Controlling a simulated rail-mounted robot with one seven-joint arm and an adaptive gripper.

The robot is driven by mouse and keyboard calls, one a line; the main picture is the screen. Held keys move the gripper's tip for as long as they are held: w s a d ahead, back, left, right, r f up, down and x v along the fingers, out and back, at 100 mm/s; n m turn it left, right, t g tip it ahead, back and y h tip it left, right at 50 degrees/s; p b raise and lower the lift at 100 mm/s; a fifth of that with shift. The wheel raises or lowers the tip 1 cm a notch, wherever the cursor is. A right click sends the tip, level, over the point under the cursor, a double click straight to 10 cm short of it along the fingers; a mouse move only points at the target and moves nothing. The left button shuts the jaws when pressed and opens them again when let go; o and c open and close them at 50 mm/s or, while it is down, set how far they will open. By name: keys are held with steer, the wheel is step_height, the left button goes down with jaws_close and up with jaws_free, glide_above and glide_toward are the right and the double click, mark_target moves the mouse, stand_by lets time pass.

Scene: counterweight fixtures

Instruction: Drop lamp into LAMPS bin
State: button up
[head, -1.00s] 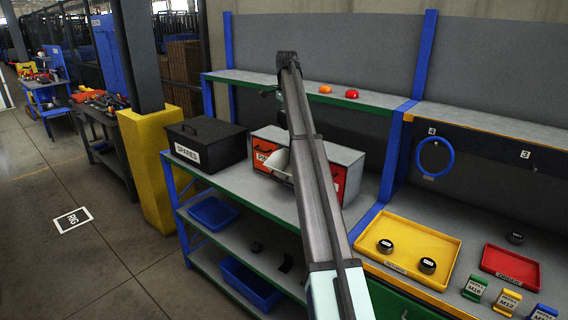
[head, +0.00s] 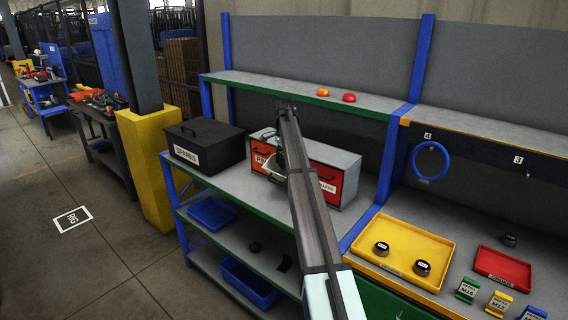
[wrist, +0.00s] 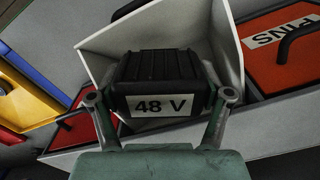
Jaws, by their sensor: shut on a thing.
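My gripper (wrist: 161,99) is shut on a black ribbed block (wrist: 158,68) with a white "48 V" label, one finger on each side. In the wrist view, the block is framed by the pale walls of an open bin (wrist: 123,35); I cannot tell whether it touches them. Red fronts with black handles lie on both sides, the right one (wrist: 285,50) labelled PINS. In the head view, the cabinet (head: 335,155) stands on the bench, and my arm hides its middle. I cannot read a LAMPS label. An orange dome (head: 323,92) and a red dome (head: 349,98) sit on the upper shelf.
A black SPARES box (head: 205,145) stands left of the cabinet. A yellow tray (head: 405,243) with two dark round pieces and a red tray (head: 503,268) lie to the right. A blue ring (head: 432,161) hangs at hook 4. Blue bins (head: 212,213) sit below.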

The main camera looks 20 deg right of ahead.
steer(key=shift+f, duration=1)
steer(key=shift+f, duration=0.55)
steer(key=o, duration=1.3)
step_height(320, 180, up, 13)
steer(key=b, duration=0.3)
